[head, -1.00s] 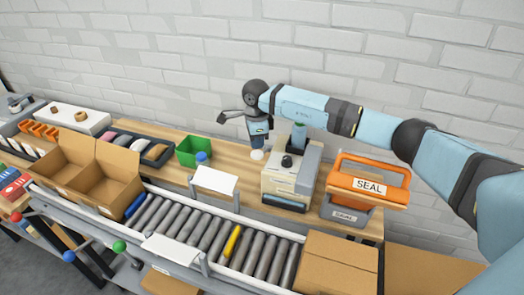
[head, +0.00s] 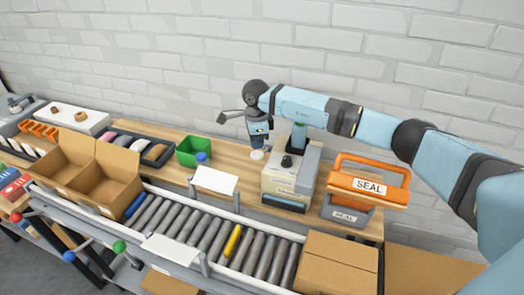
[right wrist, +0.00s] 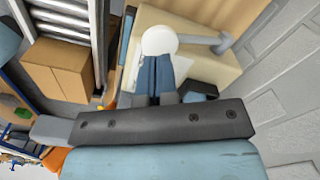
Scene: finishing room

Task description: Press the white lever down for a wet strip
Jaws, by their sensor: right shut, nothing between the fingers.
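The white lever shows as a round white knob (head: 257,155) at the left side of the beige strip dispenser (head: 278,186). In the right wrist view the knob (right wrist: 159,40) sits on the end of a grey arm (right wrist: 205,42) beside the beige body (right wrist: 185,72). My right gripper (head: 259,141) is shut and empty, pointing down just above the knob. In the right wrist view its closed fingertips (right wrist: 158,58) overlap the knob's near edge. I cannot tell whether they touch it. No wet strip is clearly visible. My left gripper is not in view.
An orange SEAL holder (head: 368,182) stands right of the dispenser. A green bin (head: 193,152) stands to the left. A roller conveyor (head: 205,228) runs in front, with an open carton (head: 88,178) and a closed carton (head: 338,262). A white brick wall (head: 200,50) is behind.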

